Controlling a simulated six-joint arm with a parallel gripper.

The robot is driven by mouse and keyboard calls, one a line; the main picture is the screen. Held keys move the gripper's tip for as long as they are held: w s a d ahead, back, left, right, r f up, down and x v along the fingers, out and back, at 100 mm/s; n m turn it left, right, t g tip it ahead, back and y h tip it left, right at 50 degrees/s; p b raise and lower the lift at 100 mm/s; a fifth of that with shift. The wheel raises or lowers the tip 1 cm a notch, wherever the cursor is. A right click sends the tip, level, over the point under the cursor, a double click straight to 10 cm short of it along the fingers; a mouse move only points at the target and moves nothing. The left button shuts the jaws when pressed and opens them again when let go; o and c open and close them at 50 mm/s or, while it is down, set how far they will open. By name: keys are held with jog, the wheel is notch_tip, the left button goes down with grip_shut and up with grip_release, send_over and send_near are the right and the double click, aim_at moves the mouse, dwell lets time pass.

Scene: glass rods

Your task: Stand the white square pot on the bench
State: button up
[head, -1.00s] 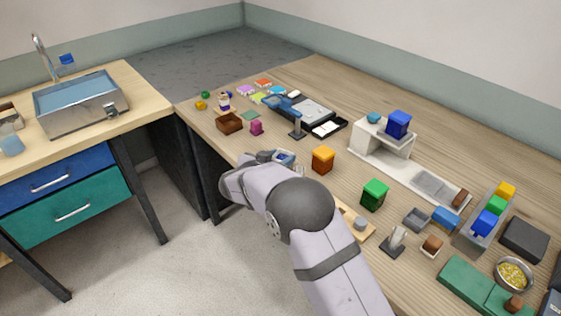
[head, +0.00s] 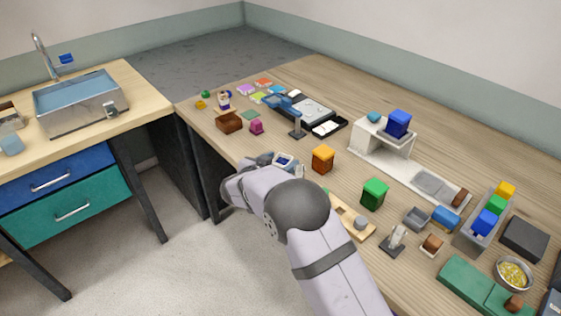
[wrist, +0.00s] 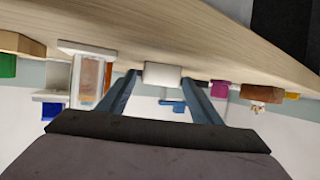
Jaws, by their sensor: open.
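A small white square-sided block, which looks like the white square pot (wrist: 162,73), sits against the bench top (wrist: 215,45) in the wrist view, where the bench appears along the top of the picture. My gripper (wrist: 161,84) is open, with one finger on each side of this block. I cannot tell whether the fingers touch it. Which way its mouth faces does not show. In the head view my gripper (head: 280,162) is low at the bench's near edge, and my arm hides most of what is around it.
An orange block (head: 322,158) and a green block (head: 374,194) stand right of my gripper. A magenta cup (head: 256,127) and a brown box (head: 229,122) stand beyond it. A white-based stand (wrist: 87,75) is close beside the left finger in the wrist view.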

jog(key=v, duration=1.2)
jog(key=shift+b, duration=0.4)
jog(key=shift+a+r+m, duration=0.1)
jog(key=shift+r+m, duration=0.05)
jog(key=shift+m, duration=0.15)
